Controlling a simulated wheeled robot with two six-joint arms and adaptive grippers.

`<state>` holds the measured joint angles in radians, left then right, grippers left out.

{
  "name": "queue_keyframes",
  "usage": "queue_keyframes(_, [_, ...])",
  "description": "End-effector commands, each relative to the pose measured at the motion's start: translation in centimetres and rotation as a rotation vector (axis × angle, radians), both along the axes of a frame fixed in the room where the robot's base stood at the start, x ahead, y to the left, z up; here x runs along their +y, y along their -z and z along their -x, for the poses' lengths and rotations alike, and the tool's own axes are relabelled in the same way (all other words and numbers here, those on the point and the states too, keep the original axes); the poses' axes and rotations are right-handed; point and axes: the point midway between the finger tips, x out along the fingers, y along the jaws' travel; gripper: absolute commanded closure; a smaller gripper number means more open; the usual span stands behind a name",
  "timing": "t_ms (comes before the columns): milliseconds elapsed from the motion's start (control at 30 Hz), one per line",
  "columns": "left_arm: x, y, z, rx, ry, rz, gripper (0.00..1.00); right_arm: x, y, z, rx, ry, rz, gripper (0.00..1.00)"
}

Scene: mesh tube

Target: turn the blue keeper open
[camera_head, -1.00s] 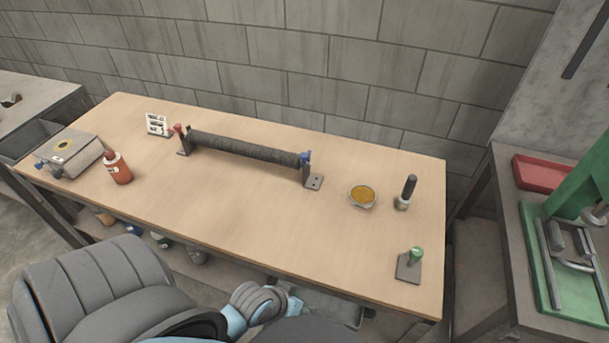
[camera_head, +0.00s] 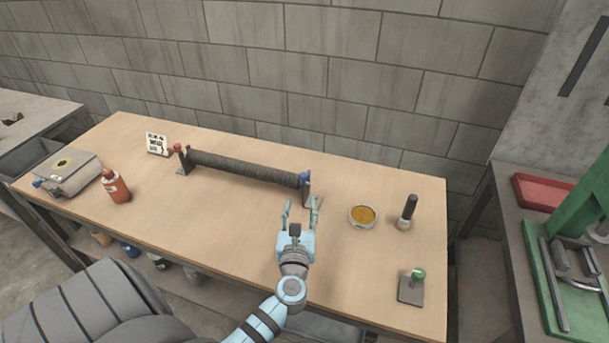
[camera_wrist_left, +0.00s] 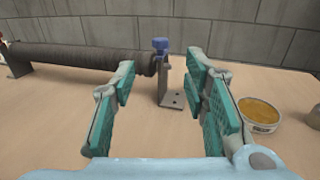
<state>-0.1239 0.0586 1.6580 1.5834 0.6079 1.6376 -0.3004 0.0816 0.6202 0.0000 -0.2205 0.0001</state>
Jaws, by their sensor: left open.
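The blue keeper (camera_head: 305,176) sits on top of the right end bracket (camera_head: 306,192) of the dark mesh tube (camera_head: 245,168). In the left wrist view the blue keeper (camera_wrist_left: 161,45) stands above the bracket (camera_wrist_left: 164,85), ahead and between the finger lines. A red keeper (camera_head: 179,148) is on the tube's left end bracket. My left gripper (camera_head: 300,206) is open and empty, in front of the right bracket and apart from the keeper. In the left wrist view its teal fingers (camera_wrist_left: 164,78) are spread wide. My right gripper is not in view.
A dish of amber contents (camera_head: 362,215) and a dark-handled tool (camera_head: 407,212) stand right of the bracket. A green-knobbed plate (camera_head: 411,287) lies near the front right corner. A red bottle (camera_head: 115,187) stands at the left. The table's front middle is clear.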

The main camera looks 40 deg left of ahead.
Motion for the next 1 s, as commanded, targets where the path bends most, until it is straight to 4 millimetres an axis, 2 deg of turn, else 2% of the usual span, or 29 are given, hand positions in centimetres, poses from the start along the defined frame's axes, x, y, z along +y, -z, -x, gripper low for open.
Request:
queue_keyframes(300, [4.9, 0.0, -7.3, 0.0, 0.003, -0.009, 0.59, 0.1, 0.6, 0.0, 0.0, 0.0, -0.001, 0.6])
queue_keyframes(433, [6.3, 0.0, -9.4, 0.0, 0.003, -0.009, 0.59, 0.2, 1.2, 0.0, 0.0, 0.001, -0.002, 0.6])
queue_keyframes(600, [7.2, -0.1, -10.5, 0.001, 0.004, -0.008, 0.59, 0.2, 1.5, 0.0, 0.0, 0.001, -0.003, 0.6])
queue_keyframes(833, [7.2, -0.2, -10.6, 0.001, 0.005, -0.008, 0.59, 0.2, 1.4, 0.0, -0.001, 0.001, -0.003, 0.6])
queue_keyframes(1000, [7.2, -0.2, -10.6, 0.001, 0.005, -0.009, 0.85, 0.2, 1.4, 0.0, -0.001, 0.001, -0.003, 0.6])
